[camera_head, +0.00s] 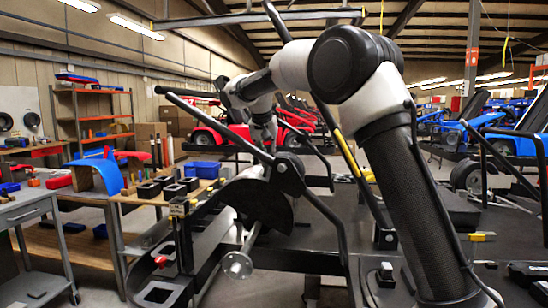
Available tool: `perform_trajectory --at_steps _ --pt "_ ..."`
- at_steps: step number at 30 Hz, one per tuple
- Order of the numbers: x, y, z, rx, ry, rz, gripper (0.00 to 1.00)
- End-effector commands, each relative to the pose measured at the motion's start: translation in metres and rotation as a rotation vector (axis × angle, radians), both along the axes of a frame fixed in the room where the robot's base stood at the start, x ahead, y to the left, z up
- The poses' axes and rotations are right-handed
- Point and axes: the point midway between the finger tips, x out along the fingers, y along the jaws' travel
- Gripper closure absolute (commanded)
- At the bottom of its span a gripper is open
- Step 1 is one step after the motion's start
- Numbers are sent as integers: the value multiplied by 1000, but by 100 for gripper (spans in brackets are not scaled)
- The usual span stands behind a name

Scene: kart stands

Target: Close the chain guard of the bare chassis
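The bare chassis (330,262) is a dark tube frame close in front of me, without coloured body panels. A dark curved plate (258,203), which looks like the chain guard, stands in it at the middle of the view, with a round bolted piece at its upper right. I cannot tell whether the guard is open or shut. My arm reaches over from the right, and my gripper (268,138) points down just above the plate's upper edge. Its fingers are small and partly hidden by a bar, so contact and finger opening are unclear.
A workbench (128,196) with black bins (150,189) and a blue tray (203,169) stands to the left. A grey cart (30,212) is at the far left. Red karts (205,137) and blue karts (515,142) stand behind. Upright bars rise around the chassis.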

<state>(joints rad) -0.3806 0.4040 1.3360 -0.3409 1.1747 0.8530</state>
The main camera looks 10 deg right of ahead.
Motion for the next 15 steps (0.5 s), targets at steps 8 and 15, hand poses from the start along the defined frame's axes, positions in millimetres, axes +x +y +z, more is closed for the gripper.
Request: perform_trajectory --at_steps 8,15 --pt "5 12 -3 0 -1 0 100" --pt "5 12 -3 0 -1 0 68"
